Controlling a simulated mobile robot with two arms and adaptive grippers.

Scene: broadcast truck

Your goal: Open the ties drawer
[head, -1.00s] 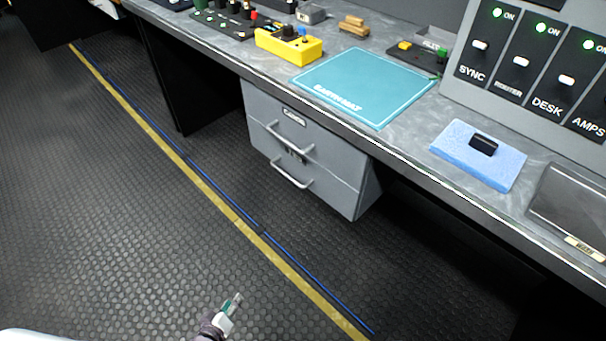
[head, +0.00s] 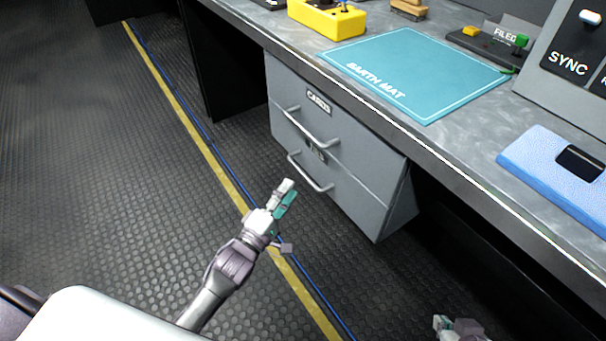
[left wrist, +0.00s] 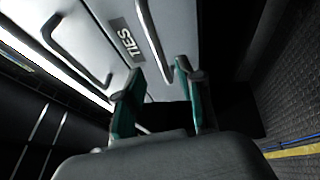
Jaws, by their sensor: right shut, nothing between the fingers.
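The ties drawer (head: 350,192) is the lower of two grey drawers under the desk, shut, with a bar handle (head: 310,174). Its label is partly hidden in the head view but reads TIES in the left wrist view (left wrist: 125,42). My left gripper (head: 286,192) is open just in front of and left of this handle. In the left wrist view its two fingers (left wrist: 163,100) are apart, and the handle's near end (left wrist: 168,70) shows ahead, closer to the right-hand finger. I cannot tell whether they touch. My right gripper (head: 443,323) is shut and empty at the bottom edge.
The cards drawer (head: 313,102) above is shut, with its own bar handle (head: 312,128). The desk holds a teal mat (head: 415,75), a yellow box (head: 325,17) and a blue pad (head: 545,165). The floor left of the drawers is clear.

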